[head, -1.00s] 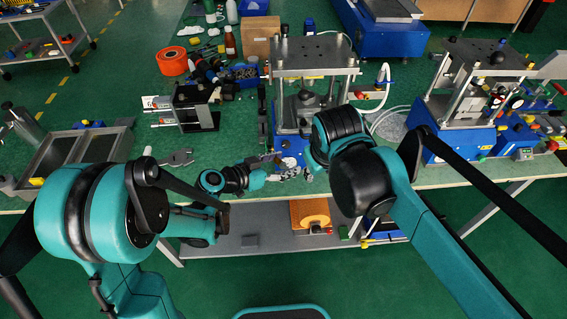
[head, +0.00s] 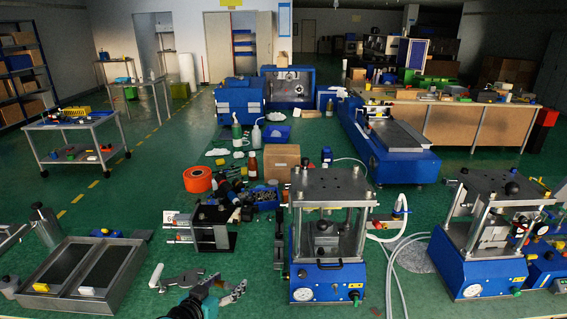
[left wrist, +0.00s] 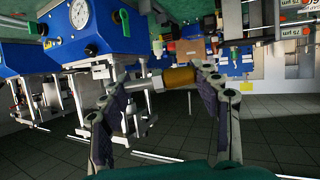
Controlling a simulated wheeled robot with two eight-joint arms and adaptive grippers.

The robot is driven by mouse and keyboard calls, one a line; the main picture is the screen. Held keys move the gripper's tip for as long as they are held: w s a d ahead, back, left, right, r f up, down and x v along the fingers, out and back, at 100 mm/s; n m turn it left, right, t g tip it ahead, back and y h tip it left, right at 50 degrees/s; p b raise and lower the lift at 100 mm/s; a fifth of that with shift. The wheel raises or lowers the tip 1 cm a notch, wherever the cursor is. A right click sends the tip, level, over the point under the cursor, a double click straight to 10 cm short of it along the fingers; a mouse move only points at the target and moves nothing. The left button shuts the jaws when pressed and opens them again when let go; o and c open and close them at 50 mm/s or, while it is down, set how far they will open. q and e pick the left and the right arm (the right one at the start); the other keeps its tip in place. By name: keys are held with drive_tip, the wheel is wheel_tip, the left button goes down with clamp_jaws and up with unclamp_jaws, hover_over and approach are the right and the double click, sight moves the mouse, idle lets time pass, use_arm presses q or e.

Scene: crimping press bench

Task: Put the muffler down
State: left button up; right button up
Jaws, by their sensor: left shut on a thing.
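The muffler (left wrist: 180,76) is a small cylinder with a bronze-brown body and a silvery end pointing left in the left wrist view. My left gripper (left wrist: 165,82) is shut on it, with one finger at each end, and it lies crosswise between the fingertips. In the head view my left gripper (head: 226,293) is at the bottom edge, left of the blue-based press (head: 328,281) and beside the grey pliers-like tool (head: 178,279). My right gripper is not in view.
A metal tray (head: 60,301) with two dark compartments lies at lower left. A black fixture (head: 213,232) stands behind my left gripper. A second press (head: 480,268) stands at right, with white hoses (head: 385,285) between the presses. Green bench surface shows between tray and press.

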use_arm(q)
drive_tip(key=a, duration=0.2)
drive_tip(key=n+y, duration=0.1)
drive_tip(key=shift+s+a+r+t, duration=0.3)
drive_tip(key=shift+a, duration=0.1)
